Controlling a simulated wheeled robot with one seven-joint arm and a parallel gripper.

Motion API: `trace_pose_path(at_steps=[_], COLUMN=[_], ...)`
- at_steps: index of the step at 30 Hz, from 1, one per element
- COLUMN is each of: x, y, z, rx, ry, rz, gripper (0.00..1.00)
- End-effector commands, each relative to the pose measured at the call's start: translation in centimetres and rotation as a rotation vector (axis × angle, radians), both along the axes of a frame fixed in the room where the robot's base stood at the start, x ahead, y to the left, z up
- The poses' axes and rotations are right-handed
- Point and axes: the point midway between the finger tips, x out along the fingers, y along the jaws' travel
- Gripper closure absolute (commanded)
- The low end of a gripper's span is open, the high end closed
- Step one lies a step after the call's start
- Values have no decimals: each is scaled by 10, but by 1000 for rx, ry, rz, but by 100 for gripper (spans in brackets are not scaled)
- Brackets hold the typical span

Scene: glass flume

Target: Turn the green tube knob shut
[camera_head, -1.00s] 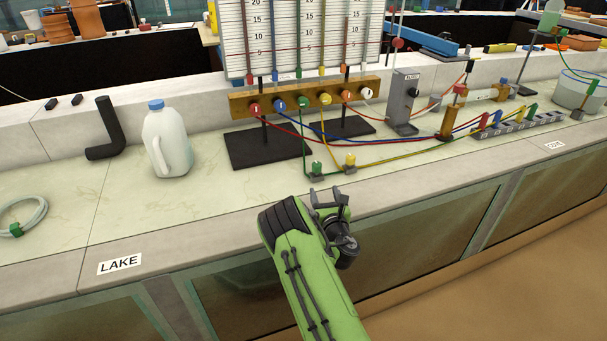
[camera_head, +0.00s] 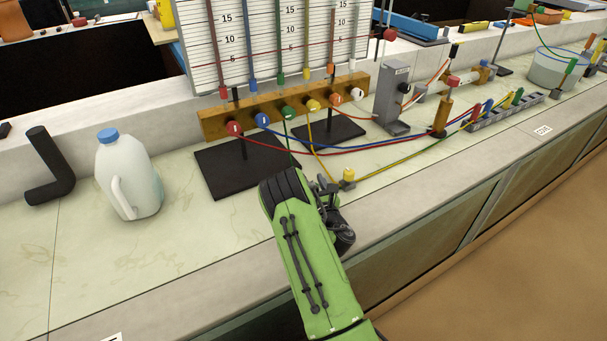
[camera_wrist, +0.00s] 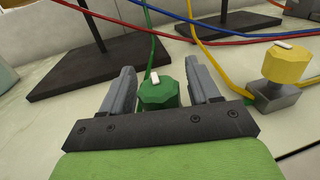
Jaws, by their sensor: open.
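The green tube knob (camera_wrist: 158,95) is an octagonal knob with a small white mark on top, fitted where the green tube (camera_wrist: 150,45) ends near the counter. In the wrist view it stands between the two jaws of my gripper (camera_wrist: 160,70). The jaws are open, with a gap showing on each side of the knob. The lower part of the knob and its base are hidden by my gripper. In the head view my gripper (camera_head: 327,184) is low over the counter, and my arm hides the green tube knob there.
A yellow knob (camera_wrist: 286,65) on a grey base stands close on the right. Red and blue tubes (camera_head: 325,151) cross behind. A manifold (camera_head: 220,122) with coloured knobs stands on dark base plates (camera_head: 225,180). A white jug (camera_head: 130,185) is at left.

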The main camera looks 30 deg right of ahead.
Motion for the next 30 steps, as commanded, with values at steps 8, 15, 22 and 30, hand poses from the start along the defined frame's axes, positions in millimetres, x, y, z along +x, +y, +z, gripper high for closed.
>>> trace_pose_path(at_steps=[8, 15, 22, 30], x=[-1, -1, 0, 0], y=[0, 0, 0, 1], z=[-1, 0, 0, 2], rx=[1, 1, 0, -3], ry=[1, 0, 0, -2], rz=[0, 0, 7, 99], gripper=[42, 79, 90, 89])
